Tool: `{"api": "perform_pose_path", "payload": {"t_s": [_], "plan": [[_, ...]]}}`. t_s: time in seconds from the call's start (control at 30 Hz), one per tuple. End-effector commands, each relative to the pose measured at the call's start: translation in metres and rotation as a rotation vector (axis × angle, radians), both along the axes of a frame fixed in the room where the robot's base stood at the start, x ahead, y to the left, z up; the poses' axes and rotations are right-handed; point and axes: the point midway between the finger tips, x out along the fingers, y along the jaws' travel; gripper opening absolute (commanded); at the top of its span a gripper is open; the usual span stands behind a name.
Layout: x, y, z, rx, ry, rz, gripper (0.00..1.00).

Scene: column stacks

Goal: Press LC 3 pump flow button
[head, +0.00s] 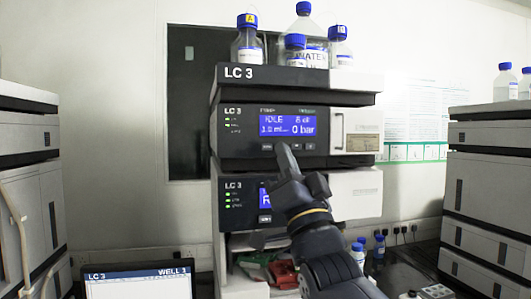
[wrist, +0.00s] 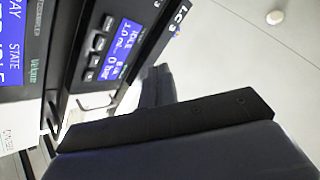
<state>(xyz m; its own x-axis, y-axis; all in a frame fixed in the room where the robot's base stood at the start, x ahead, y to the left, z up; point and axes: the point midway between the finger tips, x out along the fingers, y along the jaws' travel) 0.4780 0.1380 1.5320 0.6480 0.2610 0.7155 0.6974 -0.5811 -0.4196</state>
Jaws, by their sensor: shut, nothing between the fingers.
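The LC 3 pump module (head: 232,140) is the upper unit of the middle stack. Its lit blue screen (head: 287,124) reads IDLE, 1.0 ml and 0 bar. A row of small dark buttons (head: 267,147) lies under the screen; the buttons also show in the wrist view (wrist: 97,43). My gripper (head: 285,152) is shut and empty, its tip over the button row in the head view and hiding part of it. In the wrist view my gripper (wrist: 160,78) is beside the pump panel. I cannot tell whether the tip touches a button.
Solvent bottles (head: 248,46) stand on top of the LC 3 stack. A second module with a blue screen (head: 264,198) sits below the pump, partly behind my arm. Other stacks stand at left (head: 28,170) and right (head: 490,190). A monitor (head: 138,284) is at the lower left.

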Motion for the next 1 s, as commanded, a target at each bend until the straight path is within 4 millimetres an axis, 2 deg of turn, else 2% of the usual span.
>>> {"api": "perform_pose_path", "payload": {"t_s": [0.4,0.8,1.0], "plan": [[0.006,0.001,0.002,-0.001,0.002,-0.001,0.00],[0.057,0.016,0.003,-0.003,0.006,-0.003,0.00],[0.077,0.022,0.000,-0.002,0.003,-0.002,0.00]]}}
